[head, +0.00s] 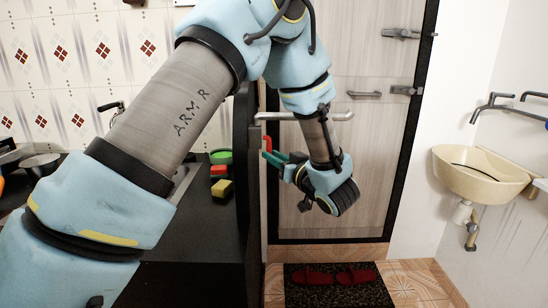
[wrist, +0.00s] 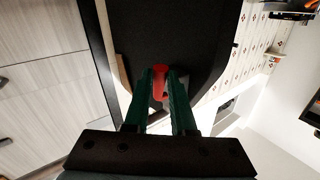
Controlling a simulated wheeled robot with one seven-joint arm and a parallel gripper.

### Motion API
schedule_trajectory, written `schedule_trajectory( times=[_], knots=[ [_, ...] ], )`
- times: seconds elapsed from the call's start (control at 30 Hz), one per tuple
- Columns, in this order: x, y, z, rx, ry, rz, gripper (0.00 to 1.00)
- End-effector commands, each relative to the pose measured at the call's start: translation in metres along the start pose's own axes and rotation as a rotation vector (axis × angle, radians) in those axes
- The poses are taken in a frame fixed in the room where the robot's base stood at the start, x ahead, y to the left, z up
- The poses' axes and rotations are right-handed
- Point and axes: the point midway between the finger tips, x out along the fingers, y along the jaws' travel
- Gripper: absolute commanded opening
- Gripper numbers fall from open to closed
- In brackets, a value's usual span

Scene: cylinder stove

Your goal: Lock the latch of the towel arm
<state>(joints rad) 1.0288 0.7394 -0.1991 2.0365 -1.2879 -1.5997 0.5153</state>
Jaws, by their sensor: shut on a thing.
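The towel arm (head: 318,116) is a pale metal bar reaching right from the dark panel's edge, in front of the door. A small red latch piece (head: 268,143) shows just below its left end. My gripper (head: 270,155), with dark green fingers, reaches left to the panel edge. In the wrist view the fingertips (wrist: 160,77) are closed on the red latch (wrist: 158,90), which shows between them. Much of the latch is hidden by the fingers. I cannot make out the towel arm in the wrist view.
The dark counter (head: 205,235) and its tall end panel (head: 245,190) stand close on the left. A door (head: 365,190) is behind, a basin (head: 480,172) at right. Slippers (head: 355,276) rest on a dark mat (head: 300,298).

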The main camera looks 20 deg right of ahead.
Motion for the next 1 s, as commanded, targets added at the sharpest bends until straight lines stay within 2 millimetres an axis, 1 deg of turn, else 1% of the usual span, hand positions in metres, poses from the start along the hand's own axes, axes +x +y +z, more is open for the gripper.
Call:
schedule_trajectory(
  times=[0.03, 0.07, 0.47, 0.7, 1.0],
  knots=[
    [0.0, 0.0, 0.0, 0.0, 0.0, 0.0, 0.03],
    [0.0, 0.0, 0.0, 0.0, 0.0, 0.0, 0.0],
    [0.0, 0.001, 0.002, -0.004, 0.008, -0.001, 0.0],
    [0.004, 0.005, 0.011, -0.066, 0.101, -0.012, 0.0],
    [0.008, 0.007, 0.007, -0.123, 0.189, -0.022, 0.0]
  ],
)
